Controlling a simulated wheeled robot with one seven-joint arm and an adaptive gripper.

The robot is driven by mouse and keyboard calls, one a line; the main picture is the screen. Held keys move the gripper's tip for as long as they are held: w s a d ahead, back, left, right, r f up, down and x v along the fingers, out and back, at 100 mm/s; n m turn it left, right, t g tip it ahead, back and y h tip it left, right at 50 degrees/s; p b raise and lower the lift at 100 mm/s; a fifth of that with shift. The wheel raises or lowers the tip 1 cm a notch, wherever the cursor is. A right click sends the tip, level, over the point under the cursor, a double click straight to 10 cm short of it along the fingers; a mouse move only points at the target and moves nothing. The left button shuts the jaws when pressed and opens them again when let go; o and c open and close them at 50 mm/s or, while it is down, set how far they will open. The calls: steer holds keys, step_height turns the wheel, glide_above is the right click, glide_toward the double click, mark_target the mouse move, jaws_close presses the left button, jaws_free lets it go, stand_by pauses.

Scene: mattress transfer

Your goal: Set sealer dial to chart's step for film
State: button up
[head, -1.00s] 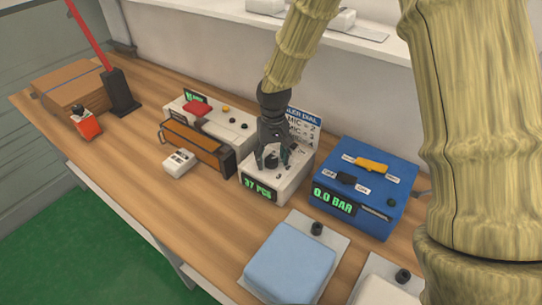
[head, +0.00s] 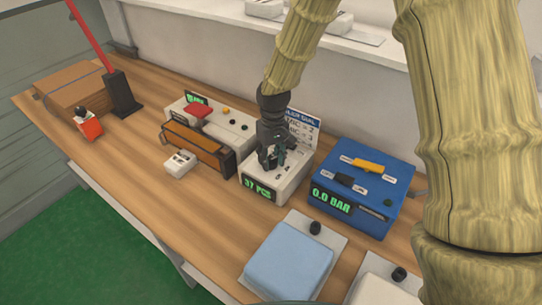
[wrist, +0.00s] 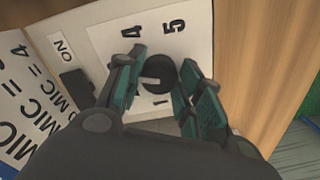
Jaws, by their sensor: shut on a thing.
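The dial is a black round knob (wrist: 162,74) with a pale pointer mark, on a white numbered plate (wrist: 105,50). In the wrist view a 4 and a 5 show beyond the knob; other numbers are hidden by the fingers. My gripper (wrist: 160,92) is shut on the knob, one teal-padded finger on each side. In the head view my gripper (head: 272,160) is over the white box (head: 290,185), whose green display reads 37 PCS. The chart (head: 303,126) stands behind it, headed as a dial chart, with MIC lines partly hidden by my gripper.
A blue machine (head: 365,195) reading 0.0 BAR stands close on the right. A white and brown machine (head: 205,135) is on the left, with a small white block (head: 180,164) before it. A light blue pad (head: 289,262) lies in front. Bare wooden table (head: 160,205) lies front left.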

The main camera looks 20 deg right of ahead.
mark_target(272, 159)
steer(key=o, duration=1)
steer(key=shift+w+f, duration=0.15)
steer(key=shift+o, duration=0.2)
steer(key=shift+r, duration=0.25)
step_height(272, 159, up, 12)
steer(key=shift+d+f, duration=0.15)
steer(key=shift+f, duration=0.05)
